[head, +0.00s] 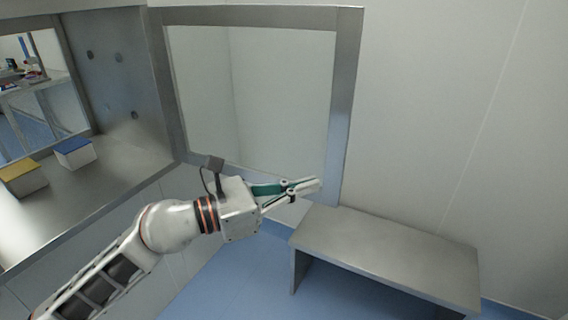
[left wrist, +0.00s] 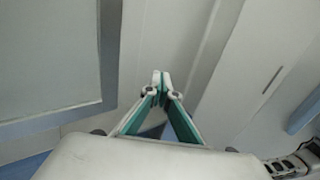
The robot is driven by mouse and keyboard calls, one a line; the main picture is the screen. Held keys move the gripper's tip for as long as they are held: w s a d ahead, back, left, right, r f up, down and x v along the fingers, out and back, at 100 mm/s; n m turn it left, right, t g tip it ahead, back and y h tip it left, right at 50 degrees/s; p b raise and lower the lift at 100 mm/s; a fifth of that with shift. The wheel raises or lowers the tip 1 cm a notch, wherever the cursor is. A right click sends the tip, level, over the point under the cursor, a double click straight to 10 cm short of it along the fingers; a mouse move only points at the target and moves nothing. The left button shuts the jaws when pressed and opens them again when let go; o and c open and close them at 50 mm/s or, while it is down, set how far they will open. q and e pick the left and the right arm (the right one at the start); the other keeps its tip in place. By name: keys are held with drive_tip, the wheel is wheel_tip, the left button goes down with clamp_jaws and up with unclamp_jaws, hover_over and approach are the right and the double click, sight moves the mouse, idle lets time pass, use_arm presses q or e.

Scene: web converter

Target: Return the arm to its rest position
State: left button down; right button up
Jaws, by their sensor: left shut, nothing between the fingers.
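My left arm (head: 168,226) reaches in from the lower left in the head view. My left gripper (head: 316,184) is shut and empty, in front of the lower right part of a metal-framed glass door. In the left wrist view the fingertips of the left gripper (left wrist: 161,76) meet, with nothing between them. My right gripper is not in view.
The glass door (head: 345,100) stands open beside a metal pass-through chamber (head: 110,180). Inside it are a box with a yellow top (head: 22,178) and a box with a blue top (head: 75,153). A metal bench (head: 390,255) stands at the lower right by the wall.

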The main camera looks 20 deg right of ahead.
use_arm(q)
drive_tip(key=w+a+f+n+t+y, duration=0.2)
drive_tip(key=a+f+n+t+y, duration=0.2)
drive_tip(key=a+f+n+t, duration=0.9)
drive_tip(key=w+a+f+n+t+y, duration=0.15)
drive_tip(key=a+f+n+y, duration=0.55)
drive_tip(key=n, duration=1.4)
drive_tip(key=s+a+f+n+g+y, duration=0.1)
drive_tip(key=s+a+f+n, duration=0.3)
drive_tip(key=f, duration=0.4)
drive_tip(key=s+a+f+n+g+y, duration=0.1)
drive_tip(key=s+a+f+n+g, duration=0.2)
drive_tip(key=s+a+f+n, duration=0.2)
drive_tip(key=s+a+f+n+g+y, duration=0.2)
drive_tip(key=s+a+f+n, duration=0.3)
drive_tip(key=s+a+f, duration=0.3)
wheel_tip(320, 180, down, 4)
drive_tip(key=shift+s, duration=0.75)
drive_tip(key=shift+g, duration=0.25)
